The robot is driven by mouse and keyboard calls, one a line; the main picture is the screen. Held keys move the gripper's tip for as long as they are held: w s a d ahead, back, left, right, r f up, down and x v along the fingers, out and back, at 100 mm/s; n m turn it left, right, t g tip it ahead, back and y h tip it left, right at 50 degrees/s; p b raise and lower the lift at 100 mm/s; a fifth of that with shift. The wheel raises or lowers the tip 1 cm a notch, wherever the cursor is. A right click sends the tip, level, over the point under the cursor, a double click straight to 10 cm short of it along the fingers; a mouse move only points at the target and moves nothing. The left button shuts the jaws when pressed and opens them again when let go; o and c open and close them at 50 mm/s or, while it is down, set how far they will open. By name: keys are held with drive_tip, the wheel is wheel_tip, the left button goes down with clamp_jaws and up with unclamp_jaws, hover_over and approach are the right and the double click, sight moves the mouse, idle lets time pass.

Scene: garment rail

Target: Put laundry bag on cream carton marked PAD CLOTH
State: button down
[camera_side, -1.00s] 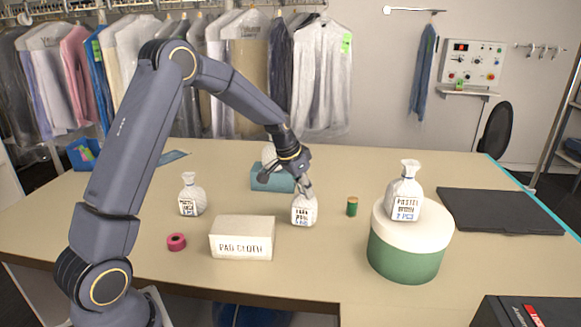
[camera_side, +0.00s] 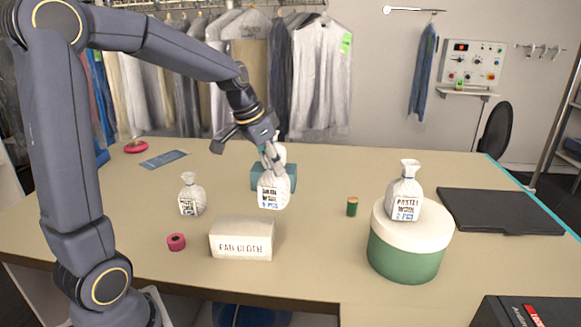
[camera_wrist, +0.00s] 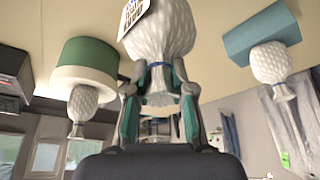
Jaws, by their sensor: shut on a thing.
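The cream carton (camera_side: 241,240) marked PAD CLOTH stands near the table's front edge, its top bare. My gripper (camera_side: 272,160) is shut on the neck of a white laundry bag (camera_side: 272,192) with a printed label. The bag hangs upright, raised above the table, behind and slightly right of the carton. In the wrist view my gripper's fingers (camera_wrist: 158,82) pinch the bag (camera_wrist: 160,35) at its tied neck. A second bag (camera_side: 192,197) stands on the table left of the carton. A third bag (camera_side: 404,190), labelled PASTEL, stands on the round green box (camera_side: 405,255) with a cream lid.
A teal box (camera_side: 288,182) stands behind the held bag; the wrist view shows another bag (camera_wrist: 271,63) on it. A black pad (camera_side: 500,211) lies far right.

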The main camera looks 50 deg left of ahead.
drive_tip(key=s, duration=0.5)
drive_tip(key=shift+d+r, duration=0.15)
drive_tip(key=shift+d, duration=0.25)
drive_tip(key=s+r+n, duration=0.1)
drive_tip(key=s+r, duration=0.3)
drive_tip(key=s, duration=0.4)
drive_tip(key=s+r, duration=0.3)
drive_tip(key=s, duration=0.4)
approach(264, 182)
wheel_tip(264, 182, down, 6)
drive_tip(key=s+a, duration=0.1)
drive_tip(key=a, duration=0.2)
drive_tip(key=shift+f, duration=2)
drive_tip(key=shift+f, duration=0.15)
drive_tip(key=c, duration=1)
unclamp_jaws()
